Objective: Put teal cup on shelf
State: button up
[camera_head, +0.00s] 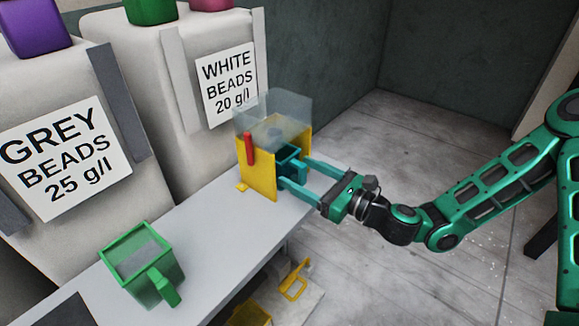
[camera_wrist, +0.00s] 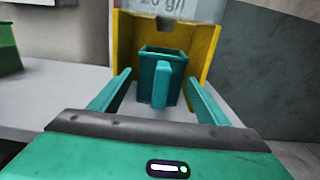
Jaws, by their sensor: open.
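The teal cup (camera_wrist: 176,70) stands upright inside the yellow dispenser frame, its handle facing my gripper in the wrist view. In the head view the teal cup (camera_head: 289,160) shows partly between the yellow panels. My gripper (camera_head: 295,174) is open, with its fingers reaching toward the dispenser. In the wrist view my gripper (camera_wrist: 160,88) has one finger on each side of the cup's handle, with gaps to both. The cup's base is partly hidden behind its handle. A grey shelf surface (camera_head: 205,232) lies under the dispenser.
The yellow dispenser (camera_head: 257,172) has a clear hopper (camera_head: 272,118) and a red lever (camera_head: 249,148). A green cup (camera_head: 145,262) stands on the grey surface at the front left. Yellow cups (camera_head: 295,281) are lower down. Large bead bags (camera_head: 150,90) line the back.

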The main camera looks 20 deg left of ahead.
jog(key=v, duration=0.5)
jog(key=shift+s+d, duration=0.1)
jog(key=shift+d, duration=0.25)
